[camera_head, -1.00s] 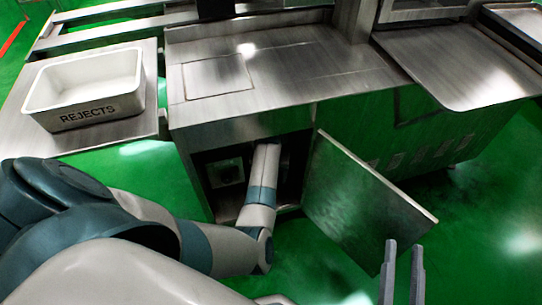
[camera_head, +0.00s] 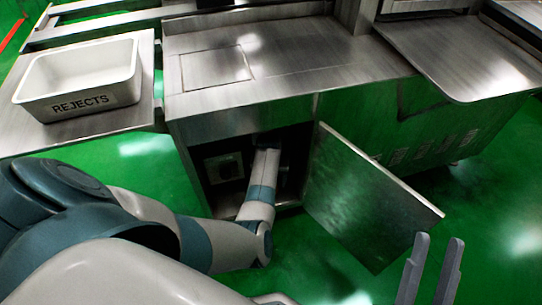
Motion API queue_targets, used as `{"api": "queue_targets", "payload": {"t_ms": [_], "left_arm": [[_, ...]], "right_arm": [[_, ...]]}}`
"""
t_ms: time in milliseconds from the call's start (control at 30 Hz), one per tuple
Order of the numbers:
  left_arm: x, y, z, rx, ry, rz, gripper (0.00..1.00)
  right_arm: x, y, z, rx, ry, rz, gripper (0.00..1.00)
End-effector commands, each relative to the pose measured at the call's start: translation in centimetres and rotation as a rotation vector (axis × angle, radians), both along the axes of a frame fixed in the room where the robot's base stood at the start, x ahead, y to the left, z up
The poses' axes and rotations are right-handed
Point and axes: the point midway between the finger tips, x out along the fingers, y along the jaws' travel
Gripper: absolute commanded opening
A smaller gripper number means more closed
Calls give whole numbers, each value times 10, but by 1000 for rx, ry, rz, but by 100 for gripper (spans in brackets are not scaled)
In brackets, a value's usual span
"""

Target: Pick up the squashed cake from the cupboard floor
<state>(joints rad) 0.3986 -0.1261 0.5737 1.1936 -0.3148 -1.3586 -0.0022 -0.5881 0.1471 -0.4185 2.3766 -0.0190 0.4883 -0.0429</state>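The cupboard (camera_head: 226,167) under the steel machine top is open, and its inside is dark. My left arm reaches into it from the left. My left gripper is inside the cupboard and hidden from this view. I do not see the squashed cake; the arm and the cupboard front cover much of the cupboard floor. My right gripper (camera_head: 432,240) is at the bottom right, in front of the open door. Its two fingers point up with a gap between them, and nothing is between them.
The cupboard door (camera_head: 362,205) stands swung out to the right of the opening. A white bin marked REJECTS (camera_head: 82,104) stands on a steel table (camera_head: 140,115) at the left. A steel tray (camera_head: 470,62) juts out at the right. Green floor is clear at the lower right.

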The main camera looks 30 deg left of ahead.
Motion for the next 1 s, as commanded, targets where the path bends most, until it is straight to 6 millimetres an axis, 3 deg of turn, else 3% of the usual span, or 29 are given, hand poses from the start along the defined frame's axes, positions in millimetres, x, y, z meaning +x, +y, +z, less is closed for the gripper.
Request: {"api": "queue_targets", "payload": {"t_ms": [467, 633, 733, 1000], "left_arm": [[1, 0, -5, 0, -1, 0, 70], [2, 0, -16, 0, -1, 0, 70], [3, 0, -26, -1, 0, 0, 70], [5, 2, -52, -1, 0, 0, 70]], "right_arm": [[1, -3, 5, 8, -30, -7, 31], [-1, -7, 6, 19, -65, -13, 31], [1, -17, 26, 43, -178, -31, 31], [-7, -35, 53, 90, -369, -58, 31]]}}
